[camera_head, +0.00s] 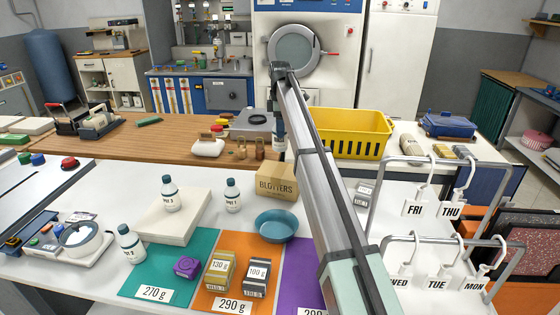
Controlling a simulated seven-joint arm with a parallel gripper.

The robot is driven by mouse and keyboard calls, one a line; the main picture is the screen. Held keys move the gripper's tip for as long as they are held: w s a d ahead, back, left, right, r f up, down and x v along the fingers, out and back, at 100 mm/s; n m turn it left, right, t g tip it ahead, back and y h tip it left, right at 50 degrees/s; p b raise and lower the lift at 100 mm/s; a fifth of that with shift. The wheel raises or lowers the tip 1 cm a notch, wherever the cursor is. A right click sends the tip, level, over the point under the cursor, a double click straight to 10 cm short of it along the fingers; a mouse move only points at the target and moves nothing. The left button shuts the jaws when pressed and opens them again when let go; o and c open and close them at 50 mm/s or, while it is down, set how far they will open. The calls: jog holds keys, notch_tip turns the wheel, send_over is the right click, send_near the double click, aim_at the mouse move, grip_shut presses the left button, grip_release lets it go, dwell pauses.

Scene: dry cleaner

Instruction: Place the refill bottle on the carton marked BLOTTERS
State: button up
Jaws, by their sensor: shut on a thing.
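The brown carton marked BLOTTERS (277,188) stands on the white counter, its label facing me. My gripper (278,112) is beyond and above the carton in the picture. It is shut on a white bottle with a dark label (279,142), partly hidden by my arm. The held bottle appears upright, above the carton; I cannot tell its exact height or depth. Three similar white bottles stand elsewhere: one on the pale flat stack (168,194), one left of the carton (232,195), and one at the front left (130,243).
A blue bowl (277,226) sits just in front of the carton. A yellow crate (352,134) stands behind, to the right. Labelled blocks (220,269) lie on coloured mats (155,272) in front. A metal rack with day tags (445,165) stands at the right.

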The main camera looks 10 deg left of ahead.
aim_at(280, 149)
notch_tip(280, 149, down, 9)
jog(key=shift+f, duration=0.1)
dwell(0.4)
jog(key=shift+f, duration=0.15)
jog(key=o, duration=1.2)
jog(key=shift+o, duration=0.2)
jog(key=r, duration=1.2)
jog(key=shift+s+r, duration=0.15)
jog(key=shift+s, duration=0.05)
